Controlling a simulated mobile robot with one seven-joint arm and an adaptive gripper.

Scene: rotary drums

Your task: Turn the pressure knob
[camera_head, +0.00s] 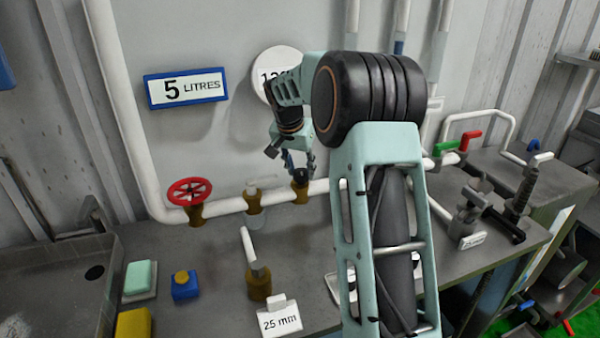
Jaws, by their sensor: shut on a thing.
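A small dark knob (300,176) sits on a brass fitting (300,194) on the white horizontal pipe (230,207); I take it for the pressure knob. My gripper (299,168) points down at it from above, with its fingers shut around the knob's top. The fingers are small here, and my own wrist and arm hide part of the area to the right. A round white dial or sign (262,75) on the wall behind is partly covered by my arm.
Left along the pipe are a brass valve with a white handle (262,184) and a red wheel valve (190,190).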

